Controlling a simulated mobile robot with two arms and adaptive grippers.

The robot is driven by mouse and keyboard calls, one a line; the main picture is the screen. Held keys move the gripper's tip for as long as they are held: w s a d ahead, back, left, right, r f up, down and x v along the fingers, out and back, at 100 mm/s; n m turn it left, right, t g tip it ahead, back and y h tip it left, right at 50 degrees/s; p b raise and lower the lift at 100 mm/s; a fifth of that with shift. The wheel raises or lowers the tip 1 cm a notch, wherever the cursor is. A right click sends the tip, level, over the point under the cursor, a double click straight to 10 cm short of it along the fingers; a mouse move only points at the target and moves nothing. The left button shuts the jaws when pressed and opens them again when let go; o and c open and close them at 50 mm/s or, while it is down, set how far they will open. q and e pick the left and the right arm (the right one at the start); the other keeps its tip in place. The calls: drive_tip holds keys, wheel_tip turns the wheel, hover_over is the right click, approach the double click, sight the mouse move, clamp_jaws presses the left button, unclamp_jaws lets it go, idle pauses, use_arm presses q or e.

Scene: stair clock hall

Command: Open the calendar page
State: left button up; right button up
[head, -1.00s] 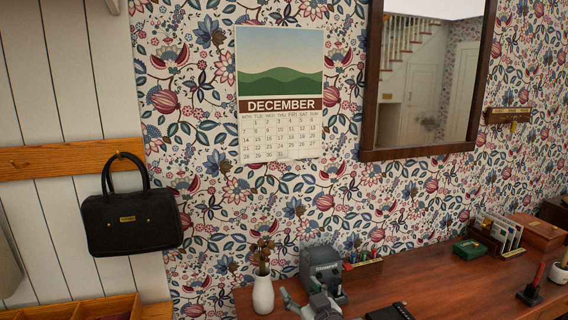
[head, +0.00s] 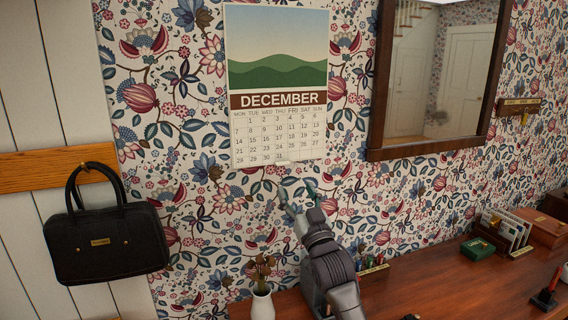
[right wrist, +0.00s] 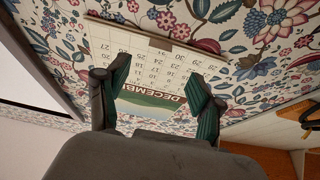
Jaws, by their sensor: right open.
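The calendar (head: 277,85) hangs flat on the flowered wall, with a green hill picture above a DECEMBER band and a date grid. My right gripper (head: 298,190) is below the calendar's lower edge, toward its right side, with its fingers pointing up. In the right wrist view the calendar (right wrist: 148,62) appears upside down between the green-padded fingers of my right gripper (right wrist: 160,100). The fingers are spread wide with nothing held between them. My left gripper does not show.
A wooden desk (head: 420,285) runs along the wall below, with a vase of dried flowers (head: 262,300), a green box (head: 477,248) and a letter rack (head: 505,230). A framed mirror (head: 432,80) hangs right of the calendar. A black handbag (head: 105,242) hangs at left.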

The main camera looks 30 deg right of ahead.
drive_tip(key=p+x, duration=0.2)
drive_tip(key=x, duration=0.7)
drive_tip(key=shift+w+f, duration=0.15)
drive_tip(key=shift+w, duration=0.2)
drive_tip(key=shift+w+d, duration=0.1)
drive_tip(key=shift+c, duration=0.4)
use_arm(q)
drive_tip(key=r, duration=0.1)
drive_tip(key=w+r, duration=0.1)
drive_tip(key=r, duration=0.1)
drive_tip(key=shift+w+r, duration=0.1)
use_arm(e)
clamp_jaws()
